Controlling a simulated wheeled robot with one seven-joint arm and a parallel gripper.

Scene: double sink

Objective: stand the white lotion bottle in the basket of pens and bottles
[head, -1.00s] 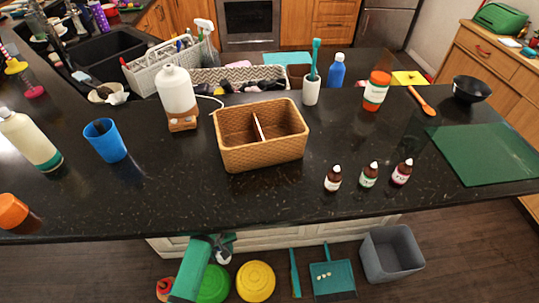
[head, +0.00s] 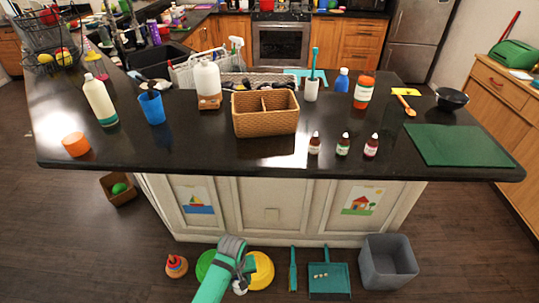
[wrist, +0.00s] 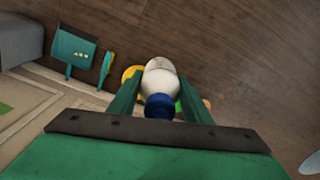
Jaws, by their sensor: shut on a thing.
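In the wrist view my gripper (wrist: 158,95) is shut on a white bottle (wrist: 160,78) with a dark blue cap (wrist: 158,106). The cap end is nearest the wrist camera and the white body points away, between the green fingers. In the head view my gripper (head: 240,285) is low, in front of the island and below counter height. Only a small white bit of the bottle (head: 240,289) shows there; my arm hides the rest. A light grey basket (head: 183,77) with a spray bottle and pen-like items stands at the counter's back, partly behind other things.
An empty two-part wicker basket (head: 265,122), a white pump bottle (head: 207,78) and a blue cup (head: 152,108) stand on the counter (head: 220,160). Three small brown bottles are right of the wicker basket. A grey bin (head: 388,262) and a dustpan (head: 329,280) are on the floor.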

